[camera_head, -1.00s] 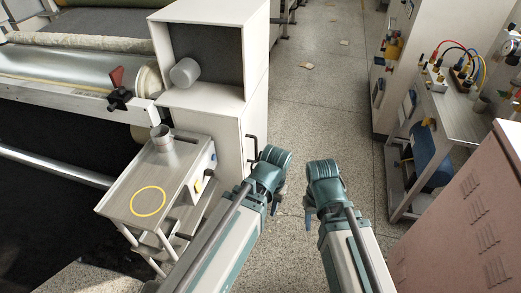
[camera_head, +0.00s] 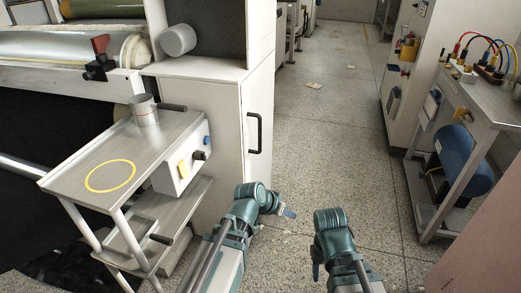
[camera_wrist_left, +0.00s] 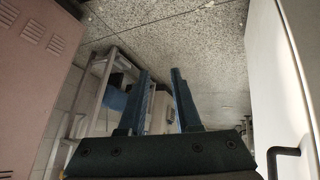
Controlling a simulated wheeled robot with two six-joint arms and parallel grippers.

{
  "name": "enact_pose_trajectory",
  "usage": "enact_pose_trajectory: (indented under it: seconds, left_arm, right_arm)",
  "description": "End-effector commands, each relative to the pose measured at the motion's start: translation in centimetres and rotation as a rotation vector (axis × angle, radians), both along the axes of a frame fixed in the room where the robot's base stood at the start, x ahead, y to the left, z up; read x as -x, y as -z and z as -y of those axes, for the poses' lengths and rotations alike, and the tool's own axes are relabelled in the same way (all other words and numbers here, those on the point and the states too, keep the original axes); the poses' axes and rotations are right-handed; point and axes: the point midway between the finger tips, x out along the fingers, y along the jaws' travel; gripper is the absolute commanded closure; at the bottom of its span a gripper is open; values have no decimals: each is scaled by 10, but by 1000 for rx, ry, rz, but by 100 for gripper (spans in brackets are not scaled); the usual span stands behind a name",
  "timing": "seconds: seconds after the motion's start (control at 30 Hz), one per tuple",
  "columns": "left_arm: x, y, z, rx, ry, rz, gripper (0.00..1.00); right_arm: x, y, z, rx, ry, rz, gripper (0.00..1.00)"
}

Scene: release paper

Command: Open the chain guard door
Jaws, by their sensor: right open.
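The chain guard door is a white cabinet door (camera_head: 258,105) with a black bar handle (camera_head: 254,133); it looks closed. In the left wrist view, a white panel (camera_wrist_left: 285,70) and a black handle (camera_wrist_left: 290,155) show at the right edge. My left gripper (camera_head: 288,212) is below and to the right of the handle, apart from it, with its fingers pointing right. Its two blue fingers stand apart and empty in the left wrist view (camera_wrist_left: 160,95). My right gripper (camera_head: 318,270) is further right over the floor, pointing down; its fingers are small in view and hold nothing visible.
A metal cart (camera_head: 75,183) with a grey cup (camera_head: 144,110) and a control box (camera_head: 182,165) stands left of the door. A cart (camera_head: 475,105) with a blue tank (camera_head: 463,160) and a pink cabinet (camera_head: 485,250) are at right.

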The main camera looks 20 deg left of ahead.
Motion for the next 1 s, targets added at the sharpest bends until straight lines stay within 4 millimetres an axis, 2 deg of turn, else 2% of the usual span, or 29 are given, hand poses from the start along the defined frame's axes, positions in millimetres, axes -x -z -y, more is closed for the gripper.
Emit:
enact_pose_trajectory:
  seconds: [0.03,0.17,0.27,0.3,0.4,0.5,0.67,0.8,1.0]
  left_arm:
    - [-19,3,6,48,11,122,68]
    - [-63,-49,7,124,-20,458,68]
    - [-88,-92,-13,134,-119,685,68]
    - [-95,-107,-25,124,-173,757,68]
    - [-105,-133,-58,79,-320,884,68]
    - [-107,-143,-90,24,-452,938,68]
    - [-105,-145,-120,-40,-580,950,68]
    - [-104,-144,-128,-60,-613,947,68]
    - [-107,-144,-129,-61,-612,947,68]
  right_arm:
    - [0,22,0,0,0,0,50]
    - [0,28,0,0,-1,0,50]
    - [0,29,0,0,-1,0,50]
    - [0,29,0,0,-1,0,50]
    - [0,28,0,0,-1,0,50]
    - [0,28,0,0,-1,0,50]
    - [0,28,0,0,-1,0,50]
    - [0,28,0,0,-1,0,50]
    - [0,28,0,0,-1,0,50]
